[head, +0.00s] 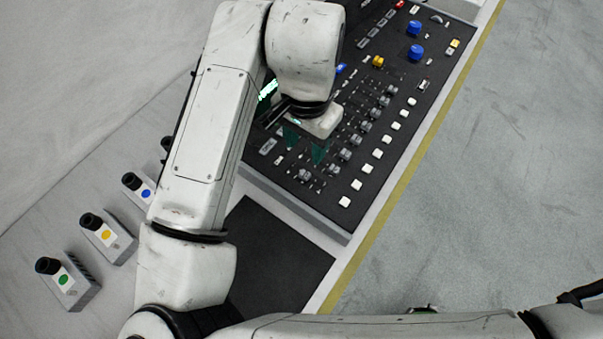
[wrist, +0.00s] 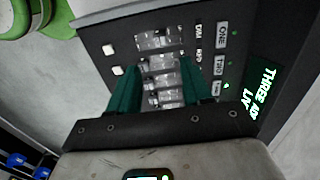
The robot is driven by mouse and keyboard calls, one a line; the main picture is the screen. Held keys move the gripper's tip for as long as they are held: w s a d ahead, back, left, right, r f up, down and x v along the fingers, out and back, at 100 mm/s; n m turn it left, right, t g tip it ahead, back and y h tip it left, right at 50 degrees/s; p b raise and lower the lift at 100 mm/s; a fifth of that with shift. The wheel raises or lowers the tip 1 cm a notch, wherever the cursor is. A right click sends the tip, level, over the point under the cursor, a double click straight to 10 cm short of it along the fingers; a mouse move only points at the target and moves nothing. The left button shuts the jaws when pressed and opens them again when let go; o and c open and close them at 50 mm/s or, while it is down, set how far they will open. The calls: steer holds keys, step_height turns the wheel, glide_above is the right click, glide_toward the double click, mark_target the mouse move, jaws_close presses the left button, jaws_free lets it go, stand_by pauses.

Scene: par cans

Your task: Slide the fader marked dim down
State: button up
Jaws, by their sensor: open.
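My gripper (head: 305,148) hangs over the near left part of the dark console; its green fingers are apart. In the wrist view my gripper (wrist: 161,64) points at a row of clear fader caps, several of them showing between the fingers. The end fader cap (wrist: 155,38) lies just beyond the fingertips, beside a small label (wrist: 198,30) that seems to read DIM. In the head view that end fader (head: 304,175) sits at the row's near end, apart from the fingers. I cannot tell whether a finger touches any cap.
The console (head: 345,225) has white buttons (head: 345,201) along its right side and blue knobs (head: 416,52) at the far end. A lit green display (wrist: 262,90) stands right of the fingers. Small boxes with coloured dots (head: 105,235) stand at left. Bare floor lies at right.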

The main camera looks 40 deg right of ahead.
mark_target(305, 174)
step_height(305, 174, down, 10)
steer(key=shift+f, duration=0.15)
stand_by(0.3)
steer(key=shift+c, duration=0.5)
jaws_close()
